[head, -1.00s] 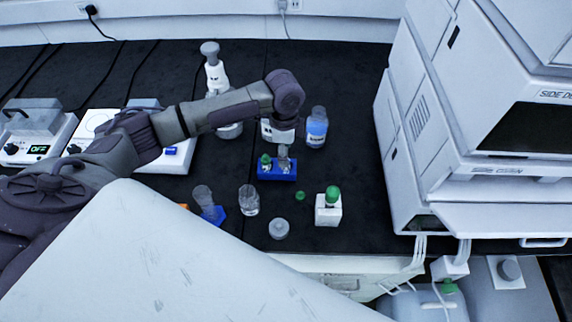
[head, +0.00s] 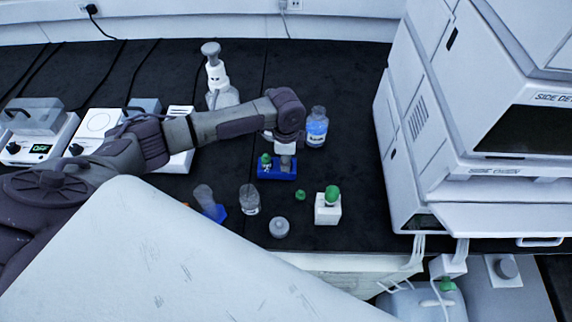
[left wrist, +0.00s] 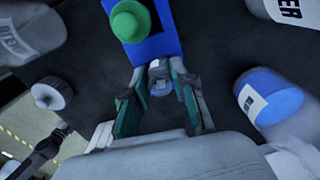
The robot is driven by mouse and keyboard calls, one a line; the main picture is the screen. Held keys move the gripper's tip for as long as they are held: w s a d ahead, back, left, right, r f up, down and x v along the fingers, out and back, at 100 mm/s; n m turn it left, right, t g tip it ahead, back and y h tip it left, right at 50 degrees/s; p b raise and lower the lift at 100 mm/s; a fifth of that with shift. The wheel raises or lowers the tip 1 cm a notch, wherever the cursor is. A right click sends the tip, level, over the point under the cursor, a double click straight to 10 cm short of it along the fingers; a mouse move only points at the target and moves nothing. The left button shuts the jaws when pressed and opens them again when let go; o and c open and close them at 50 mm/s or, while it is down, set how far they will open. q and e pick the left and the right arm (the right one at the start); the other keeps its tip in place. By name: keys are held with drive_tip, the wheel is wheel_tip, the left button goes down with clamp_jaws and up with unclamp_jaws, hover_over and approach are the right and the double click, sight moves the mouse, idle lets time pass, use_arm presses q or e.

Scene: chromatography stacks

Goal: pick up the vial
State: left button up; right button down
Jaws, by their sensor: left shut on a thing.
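A small clear vial (left wrist: 160,78) is between the fingertips of my left gripper (left wrist: 160,88) in the left wrist view. The gripper (head: 286,158) comes down from above in the head view and is shut on the vial. The vial is at the edge of a blue rack (left wrist: 168,42), which also shows in the head view (head: 277,174). I cannot tell whether the vial still touches the rack. A green-capped vial (left wrist: 128,20) stands in the rack beside it and also shows in the head view (head: 266,160). My right gripper is out of view.
A blue-liquid bottle (head: 316,128) stands right of the gripper. Nearer are a glass beaker (head: 249,200), a grey round lid (head: 279,227), a loose green cap (head: 300,195) and a green-topped white block (head: 328,208). A large white instrument (head: 430,130) bounds the right.

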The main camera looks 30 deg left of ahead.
use_arm(q)
wheel_tip(320, 180, up, 9)
drive_tip(key=shift+f+b, duration=0.1)
drive_tip(key=shift+b, duration=0.4)
drive_tip(key=shift+r, duration=0.8)
wheel_tip(320, 180, up, 8)
drive_tip(key=p, duration=0.6)
drive_tip(key=s+d+r+n+b, duration=0.1)
drive_tip(key=s+d+n+b, duration=0.1)
drive_tip(key=s+n, duration=0.4)
drive_tip(key=s+d+n+b, duration=0.3)
drive_tip(key=s+n+b, duration=0.1)
drive_tip(key=s+n, duration=0.2)
drive_tip(key=shift+s+r+n, duration=0.2)
drive_tip(key=shift+r+n, duration=0.15)
drive_tip(key=shift+n, duration=0.35)
drive_tip(key=shift+d, duration=0.1)
